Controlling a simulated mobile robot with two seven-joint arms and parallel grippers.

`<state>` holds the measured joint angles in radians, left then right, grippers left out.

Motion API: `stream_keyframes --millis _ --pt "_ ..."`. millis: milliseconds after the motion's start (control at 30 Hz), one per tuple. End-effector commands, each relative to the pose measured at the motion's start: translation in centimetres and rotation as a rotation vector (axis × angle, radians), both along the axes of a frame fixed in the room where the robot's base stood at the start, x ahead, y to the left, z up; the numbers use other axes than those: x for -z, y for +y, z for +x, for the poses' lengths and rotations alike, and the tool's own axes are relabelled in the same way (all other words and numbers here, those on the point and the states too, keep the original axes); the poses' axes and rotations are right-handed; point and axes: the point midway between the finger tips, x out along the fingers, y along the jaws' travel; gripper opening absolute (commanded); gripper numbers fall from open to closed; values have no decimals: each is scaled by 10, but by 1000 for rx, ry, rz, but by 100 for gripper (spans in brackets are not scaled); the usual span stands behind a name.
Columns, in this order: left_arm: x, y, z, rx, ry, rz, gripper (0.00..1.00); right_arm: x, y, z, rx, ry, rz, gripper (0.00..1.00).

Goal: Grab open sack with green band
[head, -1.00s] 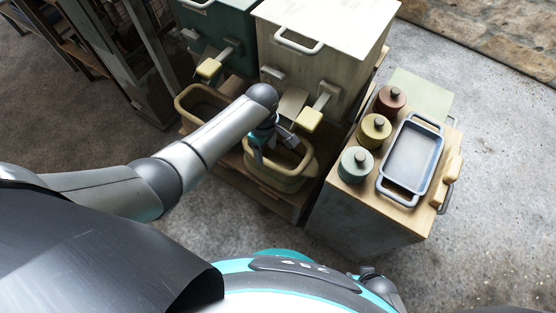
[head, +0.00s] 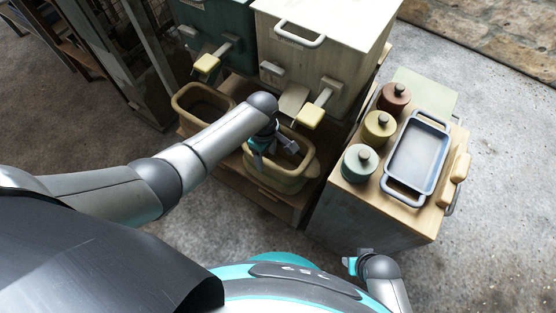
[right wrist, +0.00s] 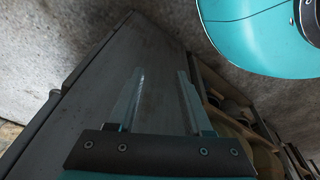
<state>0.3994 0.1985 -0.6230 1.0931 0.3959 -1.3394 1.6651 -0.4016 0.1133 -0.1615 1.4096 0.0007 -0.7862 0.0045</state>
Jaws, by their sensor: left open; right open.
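I cannot make out a sack with a green band in either view. My left gripper (head: 276,149) is open in the head view, over the near yellow-tan tub (head: 278,183). The arm and gripper hide part of the tub's inside, and I cannot tell whether the fingers touch it. My right gripper (head: 354,264) is low at the bottom of the head view, in front of the wooden-topped cabinet. In the right wrist view its fingers (right wrist: 162,100) are apart with nothing between them, beside a dark grey panel (right wrist: 95,85).
A second tub (head: 187,98) stands left, below a green bin (head: 225,25). A cream bin (head: 320,55) with a yellow-handled lever (head: 312,116) stands behind the near tub. The cabinet holds three lidded jars (head: 379,125) and a blue-grey tray (head: 418,155). Concrete floor (head: 500,170) at right is clear.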

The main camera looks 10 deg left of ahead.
Motion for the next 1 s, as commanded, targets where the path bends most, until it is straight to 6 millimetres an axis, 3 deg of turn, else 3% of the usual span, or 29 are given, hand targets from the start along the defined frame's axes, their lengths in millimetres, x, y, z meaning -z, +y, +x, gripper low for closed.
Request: stream_keyframes --millis 500,867,1000 --pt "28 1 1 0 0 1 64 -38 14 20 4 -18 18 50" --pt "30 1 1 0 0 1 64 -44 15 22 4 -19 19 50" --pt "30 1 0 0 0 1 51 -44 15 22 4 -20 19 50"
